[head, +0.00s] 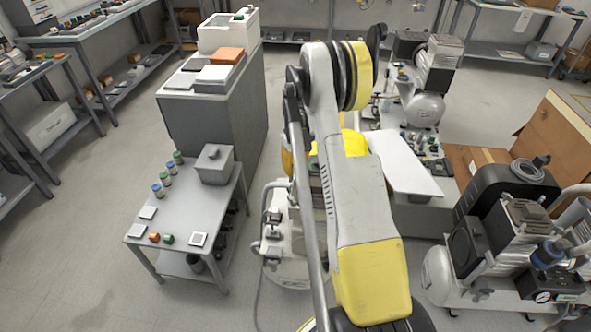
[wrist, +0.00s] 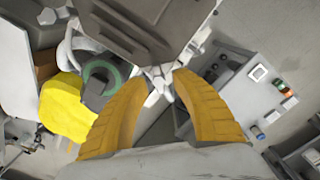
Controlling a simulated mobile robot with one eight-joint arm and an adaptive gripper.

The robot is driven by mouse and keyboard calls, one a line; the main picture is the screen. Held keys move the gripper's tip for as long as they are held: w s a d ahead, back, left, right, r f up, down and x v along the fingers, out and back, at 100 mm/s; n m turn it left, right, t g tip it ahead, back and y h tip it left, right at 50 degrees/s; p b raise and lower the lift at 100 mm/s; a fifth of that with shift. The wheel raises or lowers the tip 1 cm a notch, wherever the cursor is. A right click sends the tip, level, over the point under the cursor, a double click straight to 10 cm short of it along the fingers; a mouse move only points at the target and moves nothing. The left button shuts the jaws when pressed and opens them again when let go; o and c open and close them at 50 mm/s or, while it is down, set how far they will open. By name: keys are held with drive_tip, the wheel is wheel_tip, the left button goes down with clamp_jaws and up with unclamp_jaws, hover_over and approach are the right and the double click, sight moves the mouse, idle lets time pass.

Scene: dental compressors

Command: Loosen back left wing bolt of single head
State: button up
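My gripper (wrist: 162,80) shows in the wrist view as two yellow curved fingers with a clear gap between their tips. Small pale fittings (wrist: 157,84) show at and just beyond the gap. I cannot tell whether one is the back left wing bolt or whether a finger touches it. A grey blocky housing (wrist: 130,28) lies just above the fingertips, apparently part of the compressor I am at. In the head view my arm hides most of this compressor; its white base (head: 288,262) shows left of the arm. The gripper is hidden there.
A grey side table (head: 190,222) with bottles and a grey box stands left of the compressor. A tall grey cabinet (head: 205,122) is behind it. Another compressor (head: 510,225) and an open cardboard box (head: 560,130) are at right. Floor at the left front is clear.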

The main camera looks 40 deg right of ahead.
clamp_jaws()
drive_tip(key=shift+n, duration=0.3)
drive_tip(key=n, duration=0.4)
drive_tip(key=shift+a+b, duration=0.2)
drive_tip(key=shift+b, duration=0.1)
drive_tip(key=n, duration=0.4)
drive_tip(key=shift+s+a+n, duration=0.1)
drive_tip(key=shift+a+n, duration=0.05)
drive_tip(key=shift+n, duration=0.15)
drive_tip(key=n, duration=0.4)
drive_tip(key=shift+s+a+n+b, duration=0.1)
drive_tip(key=shift+n+b, duration=0.2)
drive_tip(key=shift+b, duration=0.05)
drive_tip(key=shift+s+n, duration=0.15)
drive_tip(key=shift+n, duration=1.95)
